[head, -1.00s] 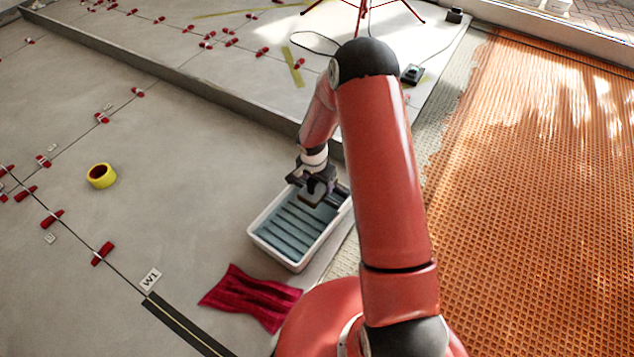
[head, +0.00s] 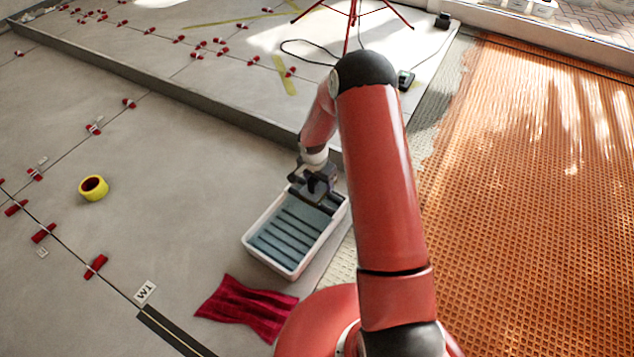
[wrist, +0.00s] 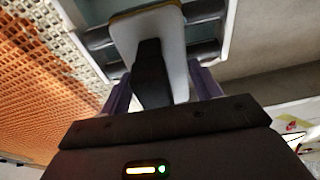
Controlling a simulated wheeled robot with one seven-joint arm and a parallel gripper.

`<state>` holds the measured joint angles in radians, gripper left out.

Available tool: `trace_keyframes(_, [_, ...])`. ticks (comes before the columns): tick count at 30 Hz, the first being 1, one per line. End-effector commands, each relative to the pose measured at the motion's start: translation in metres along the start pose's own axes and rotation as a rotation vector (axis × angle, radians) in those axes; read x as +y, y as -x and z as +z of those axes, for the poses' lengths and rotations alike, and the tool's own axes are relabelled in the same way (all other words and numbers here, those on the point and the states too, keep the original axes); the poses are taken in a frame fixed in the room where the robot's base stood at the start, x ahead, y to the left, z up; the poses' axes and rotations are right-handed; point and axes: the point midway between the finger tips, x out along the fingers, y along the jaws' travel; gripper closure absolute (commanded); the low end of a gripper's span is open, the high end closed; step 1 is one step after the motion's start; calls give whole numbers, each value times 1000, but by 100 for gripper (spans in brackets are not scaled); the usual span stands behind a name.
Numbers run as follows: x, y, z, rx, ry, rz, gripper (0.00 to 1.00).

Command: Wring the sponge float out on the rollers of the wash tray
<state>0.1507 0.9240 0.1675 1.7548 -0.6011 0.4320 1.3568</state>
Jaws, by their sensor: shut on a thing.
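The wash tray (head: 266,265) is a white-rimmed tub on the floor with bluish water or floor and dark ribs. My gripper (head: 318,180) is over its far end, pointing down. It is shut on the dark handle (wrist: 150,75) of the sponge float (wrist: 177,55), which has a pale grey plate and a thin yellowish edge. In the wrist view the float lies over dark rollers (wrist: 206,50) that show on both sides of it. The float's sponge face is hidden beneath the plate, so I cannot tell whether it touches the rollers.
A crumpled red cloth (head: 246,308) lies just in front of the tray. A yellow tape roll (head: 93,188) lies to the left among red levelling clips. A raised step edge (head: 190,92) runs behind the tray. Orange matting (head: 530,200) covers the right.

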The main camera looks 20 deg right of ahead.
Motion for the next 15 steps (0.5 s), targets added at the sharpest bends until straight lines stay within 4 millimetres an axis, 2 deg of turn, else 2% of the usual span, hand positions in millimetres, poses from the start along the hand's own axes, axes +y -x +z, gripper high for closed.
trace_keyframes(8, [1, -2, -13, -3, 0, 2, 66])
trace_keyframes(15, [0, -2, -9, -1, 2, 1, 66])
